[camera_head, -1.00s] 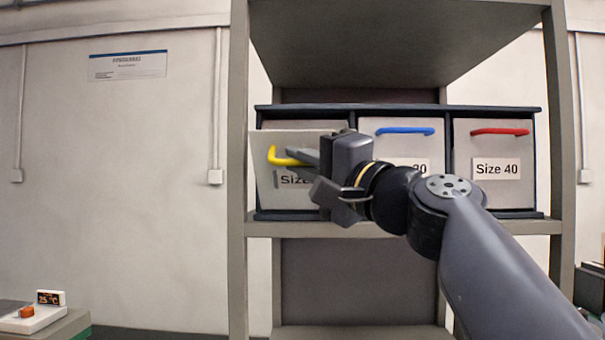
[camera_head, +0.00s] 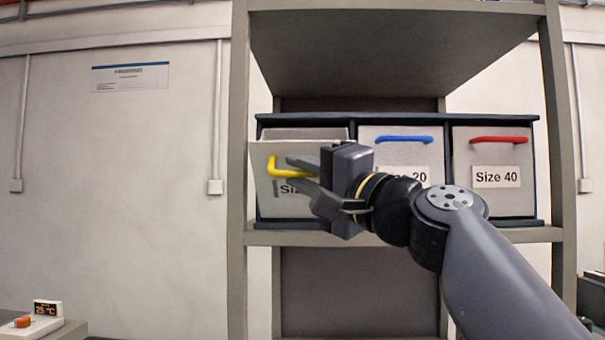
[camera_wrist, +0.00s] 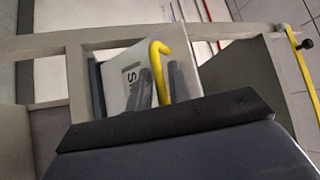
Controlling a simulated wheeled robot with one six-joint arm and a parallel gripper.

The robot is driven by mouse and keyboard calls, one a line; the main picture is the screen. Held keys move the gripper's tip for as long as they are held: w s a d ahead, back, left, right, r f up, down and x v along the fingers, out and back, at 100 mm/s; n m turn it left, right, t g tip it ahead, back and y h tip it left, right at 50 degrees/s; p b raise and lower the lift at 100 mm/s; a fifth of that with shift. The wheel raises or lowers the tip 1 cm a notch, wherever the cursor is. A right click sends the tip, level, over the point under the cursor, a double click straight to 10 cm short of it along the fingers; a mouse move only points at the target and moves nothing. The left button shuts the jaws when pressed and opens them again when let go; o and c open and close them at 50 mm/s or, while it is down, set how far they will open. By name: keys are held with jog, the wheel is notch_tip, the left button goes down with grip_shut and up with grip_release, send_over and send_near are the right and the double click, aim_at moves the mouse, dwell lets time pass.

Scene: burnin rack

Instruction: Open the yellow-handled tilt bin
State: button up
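The yellow-handled tilt bin (camera_head: 263,200) is the leftmost of the bins in the rack. The yellow handle (camera_head: 272,166) lies between the fingers of my gripper (camera_head: 300,174), which reaches in from the right. In the wrist view, the yellow handle (camera_wrist: 158,62) fills the gap between both fingers of my gripper (camera_wrist: 161,85), which looks shut on it. The tilted bin front (camera_wrist: 118,75) shows beside it.
To the right are a closed blue-handled bin (camera_head: 395,152) labelled 20, partly hidden by my gripper and arm, and a closed red-handled bin (camera_head: 500,200) labelled Size 40. Grey rack posts (camera_head: 238,120) stand at both sides. A temperature display (camera_head: 47,309) sits at lower left.

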jog(key=b+v, duration=0.1)
jog(key=v, duration=0.9)
jog(key=shift+s+d, duration=0.25)
jog(key=shift+s, duration=0.1)
jog(key=shift+w+a+f, duration=0.1)
jog(key=shift+p+x, duration=0.55)
jog(key=shift+x, duration=4.8)
